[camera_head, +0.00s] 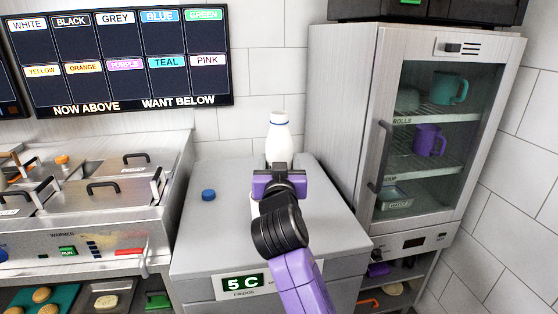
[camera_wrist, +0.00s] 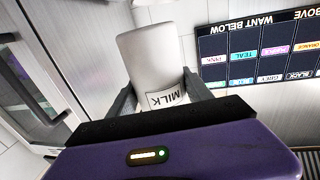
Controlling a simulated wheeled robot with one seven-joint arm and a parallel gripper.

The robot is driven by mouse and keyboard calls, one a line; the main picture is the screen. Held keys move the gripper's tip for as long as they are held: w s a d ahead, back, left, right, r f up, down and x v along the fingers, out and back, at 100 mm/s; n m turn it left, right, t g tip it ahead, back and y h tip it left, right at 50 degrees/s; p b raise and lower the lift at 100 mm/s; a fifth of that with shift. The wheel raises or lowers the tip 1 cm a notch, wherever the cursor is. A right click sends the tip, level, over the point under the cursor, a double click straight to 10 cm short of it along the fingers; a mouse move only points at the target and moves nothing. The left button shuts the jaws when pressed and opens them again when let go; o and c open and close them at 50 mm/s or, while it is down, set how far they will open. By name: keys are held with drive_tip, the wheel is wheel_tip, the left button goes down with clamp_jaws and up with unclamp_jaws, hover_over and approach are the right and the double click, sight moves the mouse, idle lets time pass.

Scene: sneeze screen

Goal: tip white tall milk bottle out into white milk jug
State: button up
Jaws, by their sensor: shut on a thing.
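The white tall milk bottle (camera_head: 278,138) stands about upright above the grey fridge top (camera_head: 210,230), its neck ringed in blue and its mouth uncapped. My gripper (camera_head: 279,172) is shut on its body and hides its lower part in the head view. In the wrist view, the bottle (camera_wrist: 150,60) sits between the fingers, its MILK label upside down in the picture. I cannot tell whether its base touches the fridge top. A sliver of something white (camera_head: 254,204) shows just left of my wrist; it may be the milk jug, but my arm hides most of it.
A blue cap (camera_head: 208,195) lies on the fridge top, left of the bottle. A steel warmer with lidded pans (camera_head: 120,190) stands to the left. A glass-doored cabinet (camera_head: 395,130) with teal and purple mugs stands close on the right. A tiled wall is behind.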

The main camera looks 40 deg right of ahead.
drive_tip(key=shift+f, duration=0.55)
drive_tip(key=shift+s+d+r+p, duration=0.15)
drive_tip(key=shift+d+r+p, duration=0.05)
drive_tip(key=shift+r+p, duration=0.25)
drive_tip(key=shift+s+d+n+p, duration=0.15)
drive_tip(key=shift+s+n+p, duration=0.05)
drive_tip(key=shift+n+p, duration=0.2)
drive_tip(key=s+d+f+n+p, duration=0.3)
drive_tip(key=s+d+n+p, duration=0.3)
drive_tip(key=n+p, duration=0.9)
drive_tip(key=shift+s+d+f+n, duration=0.3)
drive_tip(key=shift+s+d+f, duration=0.1)
drive_tip(key=shift+d, duration=0.1)
